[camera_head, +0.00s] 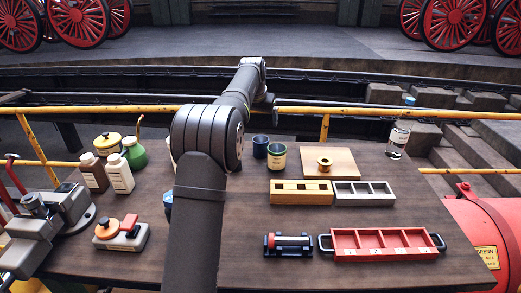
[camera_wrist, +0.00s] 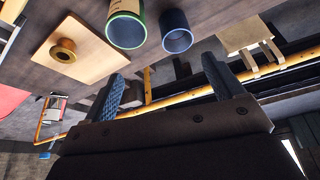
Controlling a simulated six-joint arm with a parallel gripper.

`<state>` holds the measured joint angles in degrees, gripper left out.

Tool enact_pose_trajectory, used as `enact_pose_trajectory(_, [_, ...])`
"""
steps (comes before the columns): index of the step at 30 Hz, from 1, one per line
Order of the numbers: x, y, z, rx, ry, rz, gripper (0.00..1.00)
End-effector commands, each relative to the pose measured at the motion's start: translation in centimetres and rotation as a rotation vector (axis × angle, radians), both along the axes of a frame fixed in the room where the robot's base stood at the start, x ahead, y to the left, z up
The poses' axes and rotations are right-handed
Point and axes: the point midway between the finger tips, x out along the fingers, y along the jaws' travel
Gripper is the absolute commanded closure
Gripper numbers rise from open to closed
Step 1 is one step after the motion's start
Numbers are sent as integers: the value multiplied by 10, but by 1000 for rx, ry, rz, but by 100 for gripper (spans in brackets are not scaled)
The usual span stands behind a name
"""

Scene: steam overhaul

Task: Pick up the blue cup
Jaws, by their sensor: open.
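The blue cup (camera_head: 260,146) stands upright on the dark wooden table, just right of my arm in the head view. In the wrist view the blue cup (camera_wrist: 176,40) is near the top, its dark open mouth towards the camera. A second cup with a green rim and cream label (camera_head: 277,157) stands close beside it; it also shows in the wrist view (camera_wrist: 126,25). My gripper (camera_wrist: 163,70) is open and empty, its two blue fingers apart from the cup. In the head view my gripper cannot be made out.
A wooden board (camera_head: 342,163) with a brass spool (camera_head: 324,164) lies right of the cups. A wooden box (camera_head: 301,192), white tray (camera_head: 364,193) and red tray (camera_head: 384,243) sit nearer. A yellow rail (camera_head: 390,112) runs behind the table. Bottles (camera_head: 120,174) stand left.

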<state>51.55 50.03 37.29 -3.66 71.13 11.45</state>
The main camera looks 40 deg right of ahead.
Motion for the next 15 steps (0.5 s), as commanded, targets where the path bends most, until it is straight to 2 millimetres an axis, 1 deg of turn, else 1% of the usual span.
enact_pose_trajectory(1, [11,-4,-2,-3,-3,26,14])
enact_pose_trajectory(3, [21,-7,-3,-4,-6,55,14])
enact_pose_trajectory(8, [31,-11,-8,-8,-7,85,14])
enact_pose_trajectory(11, [34,-15,-22,-6,-6,87,14])
enact_pose_trajectory(15, [40,-24,-50,-5,-5,86,14])
